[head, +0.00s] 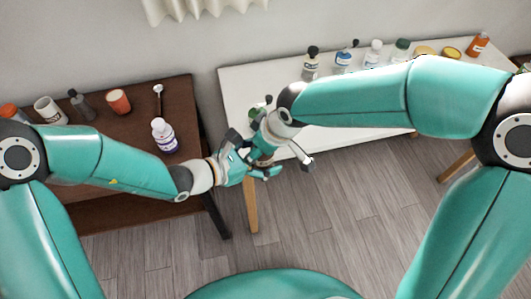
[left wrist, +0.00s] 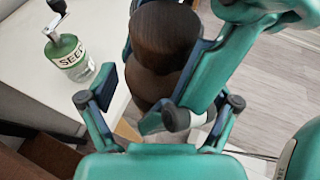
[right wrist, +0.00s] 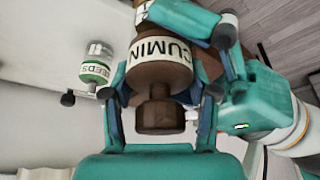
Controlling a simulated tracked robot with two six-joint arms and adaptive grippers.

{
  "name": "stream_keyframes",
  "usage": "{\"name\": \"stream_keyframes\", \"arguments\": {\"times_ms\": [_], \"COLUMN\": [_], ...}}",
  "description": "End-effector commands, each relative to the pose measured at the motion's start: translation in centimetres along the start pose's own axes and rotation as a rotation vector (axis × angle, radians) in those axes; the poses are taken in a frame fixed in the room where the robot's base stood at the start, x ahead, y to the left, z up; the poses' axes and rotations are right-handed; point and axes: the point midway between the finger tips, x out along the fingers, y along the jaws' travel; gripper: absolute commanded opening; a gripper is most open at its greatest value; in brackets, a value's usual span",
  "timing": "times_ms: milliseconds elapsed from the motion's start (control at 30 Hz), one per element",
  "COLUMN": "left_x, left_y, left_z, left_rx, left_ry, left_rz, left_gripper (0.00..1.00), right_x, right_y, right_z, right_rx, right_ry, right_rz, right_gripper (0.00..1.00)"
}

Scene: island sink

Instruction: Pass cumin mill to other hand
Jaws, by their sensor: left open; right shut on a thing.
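The cumin mill (right wrist: 158,62) is dark brown and wooden, with a white CUMIN label in the right wrist view. My right gripper (right wrist: 160,95) is shut on it, one finger on each side. In the left wrist view the mill (left wrist: 165,40) shows its round brown end, and its label is hidden. My left gripper (left wrist: 150,105) is open, with its fingers around the mill's near part; I cannot tell whether they touch it. In the head view the left gripper (head: 241,163) and right gripper (head: 280,150) meet over the gap between the tables, mostly covering the mill.
A SEEDS grinder (left wrist: 70,58) with a green band stands on the white table (head: 240,88), close by the grippers. Several bottles and jars line that table's back. The dark brown table (head: 185,95) on the left holds a white bottle (head: 163,135), cups and a shaker.

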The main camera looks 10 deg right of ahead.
Motion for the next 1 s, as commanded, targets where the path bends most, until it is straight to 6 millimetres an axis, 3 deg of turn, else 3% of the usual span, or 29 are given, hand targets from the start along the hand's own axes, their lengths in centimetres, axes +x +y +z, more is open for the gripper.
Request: {"name": "stream_keyframes", "arguments": {"times_ms": [400, 800, 833, 1000], "left_x": [0.71, 0.69, 0.68, 0.69], "left_y": [-0.01, -0.02, 0.0, 0.01], "left_z": [-0.03, 0.01, 0.05, 0.05], "left_rx": [-0.001, 0.001, 0.001, 0.001], "left_ry": [0.001, -0.001, -0.002, -0.001], "left_rz": [0.001, 0.0, 0.0, 0.001], "left_gripper": [0.87, 0.2, 0.19, 0.19], "right_x": [-0.02, 0.01, 0.01, 0.01], "right_y": [0.0, -0.04, -0.04, -0.07], "right_z": [-0.04, -0.03, -0.02, -0.02], "right_rx": [0.0, -0.001, -0.001, -0.001], "right_ry": [0.001, 0.0, 0.0, 0.0], "right_rz": [0.0, 0.0, -0.001, -0.001], "right_gripper": [0.19, 0.19, 0.62, 0.88]}}
